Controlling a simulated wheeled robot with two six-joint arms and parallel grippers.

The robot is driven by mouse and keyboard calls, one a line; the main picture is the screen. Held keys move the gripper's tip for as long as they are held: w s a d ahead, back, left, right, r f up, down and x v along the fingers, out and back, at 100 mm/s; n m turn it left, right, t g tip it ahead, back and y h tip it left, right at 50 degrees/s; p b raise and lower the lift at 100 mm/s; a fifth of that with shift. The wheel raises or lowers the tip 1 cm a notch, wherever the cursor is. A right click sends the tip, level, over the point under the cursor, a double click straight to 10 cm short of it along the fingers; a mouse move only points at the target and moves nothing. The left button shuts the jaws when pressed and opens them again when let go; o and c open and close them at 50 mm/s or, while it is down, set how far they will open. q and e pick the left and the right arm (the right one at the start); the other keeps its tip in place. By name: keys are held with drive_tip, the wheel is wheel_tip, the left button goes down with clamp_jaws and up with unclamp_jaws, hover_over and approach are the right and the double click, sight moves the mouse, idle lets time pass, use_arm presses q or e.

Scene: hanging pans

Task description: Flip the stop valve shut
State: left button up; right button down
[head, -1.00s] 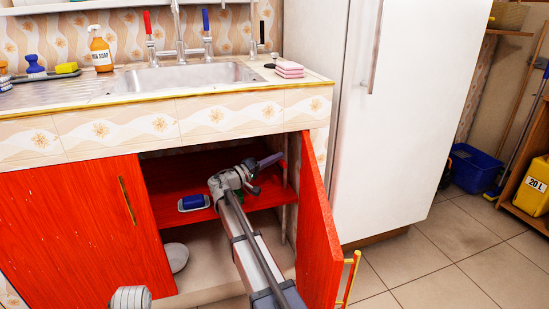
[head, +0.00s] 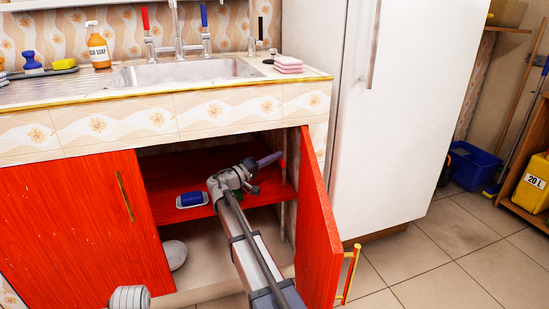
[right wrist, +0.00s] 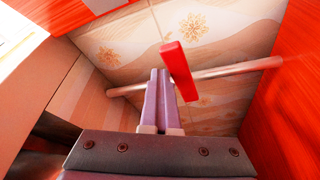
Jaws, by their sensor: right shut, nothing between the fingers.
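The stop valve's red lever (right wrist: 180,72) shows in the right wrist view. It lies crosswise to a pale pipe (right wrist: 235,70) on the tiled back wall. My right gripper (right wrist: 160,73) is shut and empty, its purple fingers just left of the lever; I cannot tell if they touch it. In the head view my right gripper (head: 269,160) reaches into the open cupboard under the sink, at the right side above the red shelf. My left gripper is not in view.
The open red door (head: 318,225) stands close to the right of my arm. A blue object (head: 191,200) lies on the red shelf (head: 165,185). A bowl (head: 175,255) is below. The sink counter (head: 150,122) is overhead, and a white fridge (head: 400,120) stands to the right.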

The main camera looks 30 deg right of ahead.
drive_tip(key=shift+s+f, duration=0.25)
drive_tip(key=shift+s, duration=0.1)
wheel_tip(320, 180, up, 4)
drive_tip(key=r+p, duration=0.1)
drive_tip(key=p, duration=0.3)
drive_tip(key=w+a+f+b, duration=0.3)
drive_tip(key=a, duration=0.6)
drive_tip(key=shift+f, duration=0.4)
drive_tip(key=shift+s+a, duration=0.1)
